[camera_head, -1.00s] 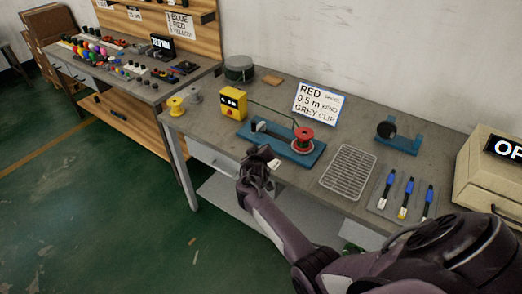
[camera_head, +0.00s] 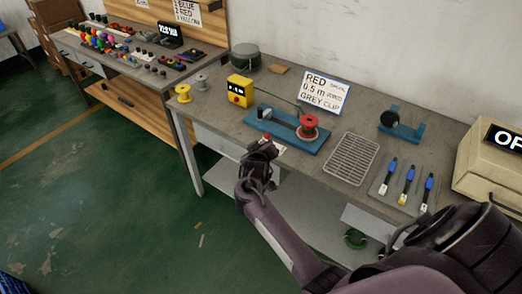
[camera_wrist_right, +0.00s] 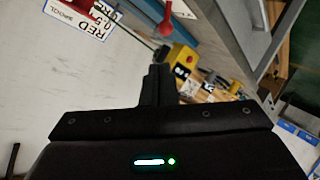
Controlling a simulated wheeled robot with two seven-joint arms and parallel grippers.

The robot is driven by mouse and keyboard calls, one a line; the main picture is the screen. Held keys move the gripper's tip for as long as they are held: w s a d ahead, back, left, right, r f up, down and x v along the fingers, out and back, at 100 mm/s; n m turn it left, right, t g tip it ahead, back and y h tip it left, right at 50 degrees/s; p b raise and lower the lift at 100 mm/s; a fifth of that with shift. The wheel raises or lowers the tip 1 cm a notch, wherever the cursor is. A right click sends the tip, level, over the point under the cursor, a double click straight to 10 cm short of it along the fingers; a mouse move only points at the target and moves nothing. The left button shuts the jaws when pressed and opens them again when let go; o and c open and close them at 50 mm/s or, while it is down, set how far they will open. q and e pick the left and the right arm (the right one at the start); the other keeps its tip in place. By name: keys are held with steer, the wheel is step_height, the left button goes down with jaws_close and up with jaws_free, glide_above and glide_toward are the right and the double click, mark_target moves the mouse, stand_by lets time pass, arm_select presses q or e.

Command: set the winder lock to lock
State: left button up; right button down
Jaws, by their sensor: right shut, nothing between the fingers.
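The winder has a blue base (camera_head: 282,133) with a red spool (camera_head: 309,125) at its right end. It stands on the grey bench. A small red part (camera_head: 266,139) shows just above my right gripper. In the right wrist view a red lever with a round end (camera_wrist_right: 166,24) stands beyond the fingers; it may be the winder lock, but I cannot tell its setting. My right gripper (camera_head: 266,148) is at the bench's front edge, in front of the winder. Its fingers (camera_wrist_right: 155,72) are shut and empty, apart from the lever in the wrist view. My left gripper is not in view.
A yellow box (camera_head: 239,90) stands left of the winder. A sign (camera_head: 324,91) stands behind it. A wire rack (camera_head: 350,159), a tray of blue-handled pieces (camera_head: 385,192) and a blue stand (camera_head: 401,130) are to the right. Open floor lies in front.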

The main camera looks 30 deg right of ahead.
steer(key=shift+v, duration=1.85)
steer(key=shift+r, duration=0.1)
